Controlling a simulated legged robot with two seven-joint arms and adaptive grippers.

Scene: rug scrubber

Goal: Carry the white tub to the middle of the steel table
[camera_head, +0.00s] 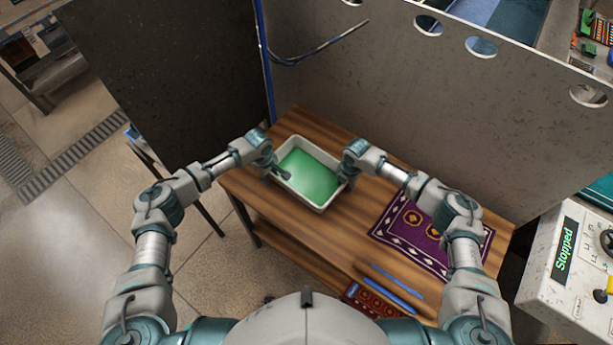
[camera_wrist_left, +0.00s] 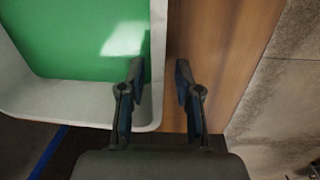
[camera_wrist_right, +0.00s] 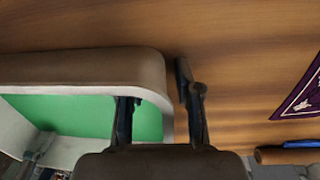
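The white tub (camera_head: 300,198) holds a green surface, possibly liquid, and sits on a wooden table (camera_head: 250,205). My left gripper (camera_head: 278,171) is at the tub's left end. In the left wrist view its fingers (camera_wrist_left: 159,72) are open, one over the inside of the tub (camera_wrist_left: 75,103) and one outside over the wood. My right gripper (camera_head: 344,181) is at the right end. In the right wrist view its fingers (camera_wrist_right: 155,80) are open on either side of the tub's wall (camera_wrist_right: 80,68). Both show gaps to the wall. I cannot identify the steel table for certain.
A purple patterned rug (camera_head: 418,235) lies on the wooden table to the right, with blue sticks (camera_head: 395,280) in front. Tall grey panels stand behind and at left. A control box reading "Stopped" (camera_head: 564,248) is at right. A grey bench (camera_head: 45,75) stands far left, beyond open floor.

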